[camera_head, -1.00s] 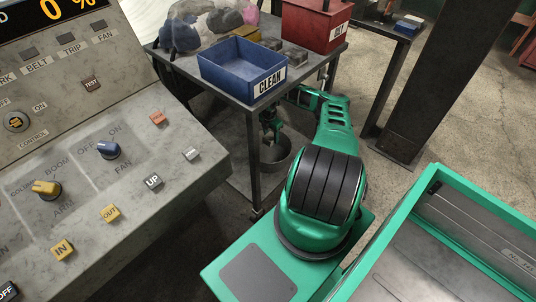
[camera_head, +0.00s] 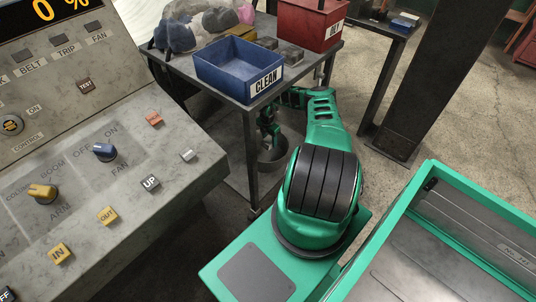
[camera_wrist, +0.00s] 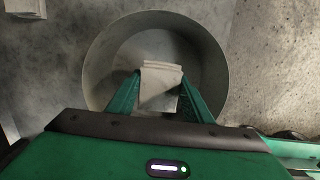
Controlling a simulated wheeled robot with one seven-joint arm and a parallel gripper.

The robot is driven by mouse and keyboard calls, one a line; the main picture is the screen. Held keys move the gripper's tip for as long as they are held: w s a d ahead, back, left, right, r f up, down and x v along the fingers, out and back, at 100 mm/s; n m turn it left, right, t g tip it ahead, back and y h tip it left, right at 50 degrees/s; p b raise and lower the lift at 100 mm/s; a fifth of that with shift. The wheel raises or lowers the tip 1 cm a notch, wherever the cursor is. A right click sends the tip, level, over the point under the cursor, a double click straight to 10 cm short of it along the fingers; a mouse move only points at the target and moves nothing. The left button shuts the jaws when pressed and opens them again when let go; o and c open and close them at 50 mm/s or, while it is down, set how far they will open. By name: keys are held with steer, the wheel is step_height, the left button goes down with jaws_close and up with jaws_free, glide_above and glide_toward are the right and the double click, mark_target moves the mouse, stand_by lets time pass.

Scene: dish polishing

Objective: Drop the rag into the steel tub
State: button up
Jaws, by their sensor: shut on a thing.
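The rag (camera_wrist: 160,84) is a pale folded cloth in the wrist view. My gripper (camera_wrist: 160,92) is shut on it, with one green finger on each side. Behind the rag in that view is the round grey steel tub (camera_wrist: 101,68), and the rag appears within its outline. How far the rag hangs above the tub floor I cannot tell. In the head view the tub (camera_head: 274,158) stands low beneath the table, partly hidden by a table leg and my arm. My gripper (camera_head: 269,132) shows small above it there, and the rag cannot be made out.
The table (camera_head: 232,106) holds a blue CLEAN bin (camera_head: 225,74), a red bin (camera_head: 312,27) and a heap of cloths (camera_head: 185,27). Its leg (camera_head: 251,165) stands close to the tub. A control panel (camera_head: 120,185) fills the left. A green-rimmed tray (camera_head: 480,205) is at the right.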

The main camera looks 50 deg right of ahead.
steer(key=o, duration=1.1)
steer(key=shift+r, duration=0.1)
steer(key=shift+a+r, duration=0.25)
steer(key=shift+r, duration=1.55)
steer(key=shift+a+r, duration=0.2)
steer(key=shift+r, duration=1.6)
